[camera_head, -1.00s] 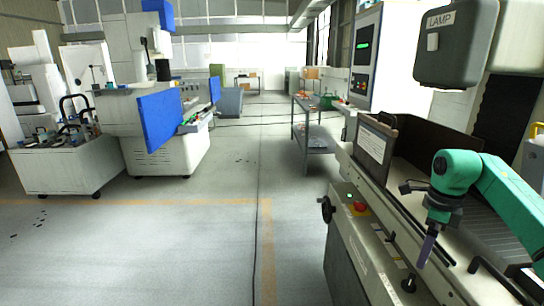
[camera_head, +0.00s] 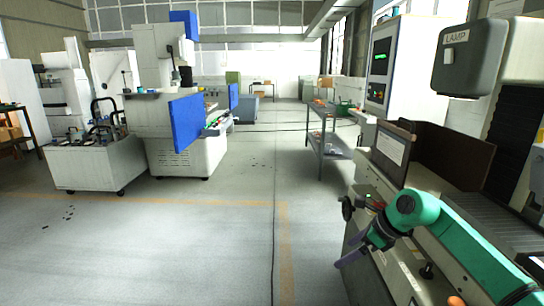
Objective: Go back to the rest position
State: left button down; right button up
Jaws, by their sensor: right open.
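My right arm (camera_head: 455,232) is green and comes in from the lower right. My right gripper (camera_head: 346,252) is open, with its dark fingers apart and nothing between them. It points left and down beside the front of the machine marked LAMP (camera_head: 471,57), in front of its control panel. Some of that panel is hidden behind the arm. My left arm and gripper are not in view.
The machine's bed and brown guard (camera_head: 440,155) fill the right side. A grey shelf table (camera_head: 330,148) stands behind it. A white machine with blue panels (camera_head: 187,124) and a wheeled white cart (camera_head: 85,168) stand left. The floor (camera_head: 180,240) between is clear.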

jog(key=a+r+m+t+y, duration=0.15)
jog(key=a+y, duration=0.45)
jog(key=a, duration=0.7)
jog(key=a+r+m+t+y, duration=0.3)
jog(key=a+r+m+t, duration=0.1)
jog(key=r+m+t, duration=0.5)
jog(key=s+d+f+m+t+h, duration=0.1)
jog(key=d+f+m+t+h, duration=0.35)
jog(key=d+m+h, duration=1.05)
jog(key=s+d+f+m+g, duration=0.3)
jog(key=s+f+m+g, duration=0.3)
jog(key=f+m, duration=0.6)
jog(key=s+d+f+m+g+y, duration=0.1)
jog(key=s+f+m+g, duration=0.4)
jog(key=s, duration=0.5)
jog(key=s+d+f+m+g, duration=0.15)
jog(key=s+f+g, duration=0.25)
jog(key=s+f, duration=0.45)
jog(key=s+f+g, duration=0.1)
jog(key=s+f, duration=0.2)
jog(key=f, duration=0.8)
jog(key=s+f+g, duration=0.1)
jog(key=s+f, duration=0.1)
jog(key=f, duration=0.9)
jog(key=s+d+f+g+p, duration=0.1)
jog(key=s+d+f, duration=0.1)
jog(key=s+f, duration=1.1)
jog(key=s, duration=0.3)
jog(key=shift+s+d, duration=0.2)
jog(key=shift+s, duration=0.05)
